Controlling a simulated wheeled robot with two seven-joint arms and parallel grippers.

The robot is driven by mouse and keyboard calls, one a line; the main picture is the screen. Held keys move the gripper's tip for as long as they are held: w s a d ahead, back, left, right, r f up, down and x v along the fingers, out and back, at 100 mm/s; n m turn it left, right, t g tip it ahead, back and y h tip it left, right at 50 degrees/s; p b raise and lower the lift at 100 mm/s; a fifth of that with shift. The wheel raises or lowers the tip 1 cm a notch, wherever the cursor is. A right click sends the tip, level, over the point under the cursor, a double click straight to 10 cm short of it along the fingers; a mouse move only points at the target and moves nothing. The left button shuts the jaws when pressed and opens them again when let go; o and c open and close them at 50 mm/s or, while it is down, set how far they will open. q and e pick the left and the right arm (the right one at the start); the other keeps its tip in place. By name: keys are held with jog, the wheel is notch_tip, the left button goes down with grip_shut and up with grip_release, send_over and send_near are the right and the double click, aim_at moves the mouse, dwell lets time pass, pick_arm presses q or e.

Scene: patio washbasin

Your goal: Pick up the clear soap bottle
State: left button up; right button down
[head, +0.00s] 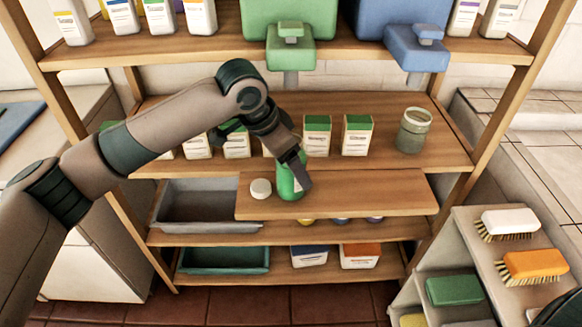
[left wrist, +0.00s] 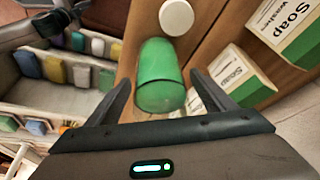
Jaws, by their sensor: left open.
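A see-through green bottle (head: 289,182) stands on the pull-out wooden board (head: 370,195) of the middle shelf. It also shows in the left wrist view (left wrist: 160,75). My left gripper (head: 296,165) is open at the bottle; in the left wrist view its two fingers (left wrist: 160,98) lie either side of the bottle, with gaps that look clear. I cannot tell whether either finger touches it. A round white piece (head: 261,188) lies just left of the bottle. A colourless-looking glass jar (head: 413,130) stands at the right on the shelf behind.
Green-and-white soap boxes (head: 357,135) stand in a row behind the bottle. A grey tray (head: 205,207) is left of the board. Green (head: 291,30) and blue (head: 417,45) dispensers hang above. Brushes (head: 508,222) sit on a rack at right. The board's right part is clear.

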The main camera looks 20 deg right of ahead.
pick_arm(q)
jog(key=shift+c, duration=0.2)
pick_arm(e)
jog(key=shift+s, duration=0.1)
pick_arm(q)
jog(key=shift+r, duration=0.1)
jog(key=c, duration=1.5)
jog(key=shift+c, duration=0.6)
pick_arm(e)
jog(key=shift+s+f, duration=0.1)
jog(key=shift+s, duration=0.5)
pick_arm(q)
jog(key=shift+r, duration=0.15)
pick_arm(e)
jog(key=shift+w, duration=0.1)
